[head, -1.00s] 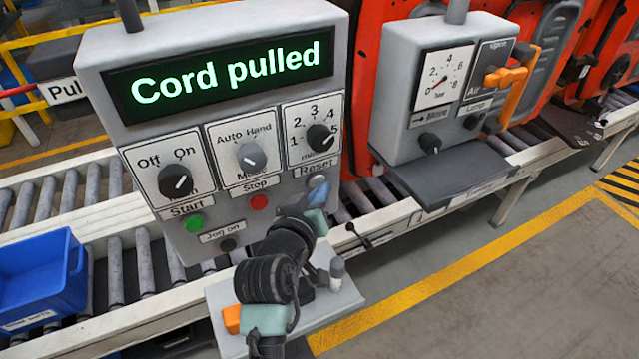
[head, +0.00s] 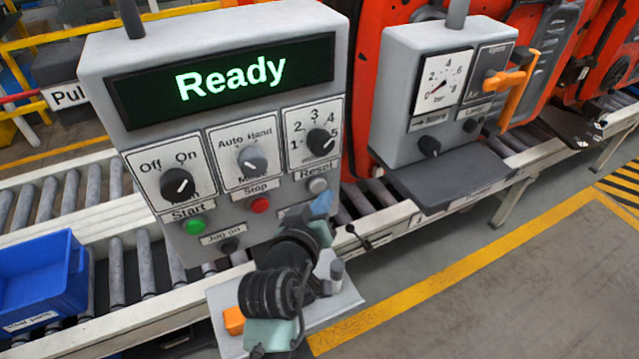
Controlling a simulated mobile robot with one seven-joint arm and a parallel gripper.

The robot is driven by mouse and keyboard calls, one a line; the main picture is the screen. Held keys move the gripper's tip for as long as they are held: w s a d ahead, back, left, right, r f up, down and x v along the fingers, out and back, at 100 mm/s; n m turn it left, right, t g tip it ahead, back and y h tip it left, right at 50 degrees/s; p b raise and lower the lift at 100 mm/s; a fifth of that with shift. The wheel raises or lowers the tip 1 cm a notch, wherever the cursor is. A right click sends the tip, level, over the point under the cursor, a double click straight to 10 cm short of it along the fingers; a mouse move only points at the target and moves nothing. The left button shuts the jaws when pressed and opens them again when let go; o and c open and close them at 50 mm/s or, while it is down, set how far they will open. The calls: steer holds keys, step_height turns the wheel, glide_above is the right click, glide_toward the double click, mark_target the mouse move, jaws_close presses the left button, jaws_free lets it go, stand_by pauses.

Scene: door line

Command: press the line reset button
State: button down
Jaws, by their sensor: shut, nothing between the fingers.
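The grey control panel (head: 235,75) stands in front of me. Its display (head: 232,78) reads "Ready" in green letters. The grey reset button (head: 317,185) is at the panel's lower right, under the "Reset" label (head: 317,171), and is in plain view. My gripper (head: 324,202), with its blue fingertips, is shut and empty just below the reset button. The fingertips appear apart from the button, though the depth gap is hard to judge. My wrist hides part of the panel's lower right edge and a label there.
A green start button (head: 195,226), a red stop button (head: 260,205) and a dark jog button (head: 229,247) sit left of my gripper. A second panel (head: 400,130) with a gauge and orange valve handle (head: 515,85) stands right. A blue bin (head: 40,280) is at left.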

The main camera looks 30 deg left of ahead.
steer(key=shift+d, duration=0.15)
steer(key=s+d+p, duration=0.1)
steer(key=d, duration=0.1)
steer(key=s+d+p, duration=0.1)
steer(key=s+d, duration=0.1)
stand_by(0.5)
stand_by(0.7)
steer(key=w+d+r+m+t+h+b, duration=0.15)
steer(key=d+r+t, duration=0.25)
steer(key=r, duration=1)
steer(key=d+r+m+t+y+b, duration=0.1)
steer(key=d+r+m+t+b, duration=0.3)
steer(key=r, duration=1)
steer(key=s+d+r+m+t+h, duration=0.1)
steer(key=s+d+r+t, duration=0.1)
steer(key=s+r, duration=0.4)
steer(key=s+d+r+t, duration=0.3)
steer(key=s+d+r, duration=0.2)
steer(key=r, duration=0.5)
steer(key=shift+s+r+m+h+b, duration=0.25)
steer(key=shift+s+m+h+b, duration=0.1)
steer(key=shift+s, duration=0.2)
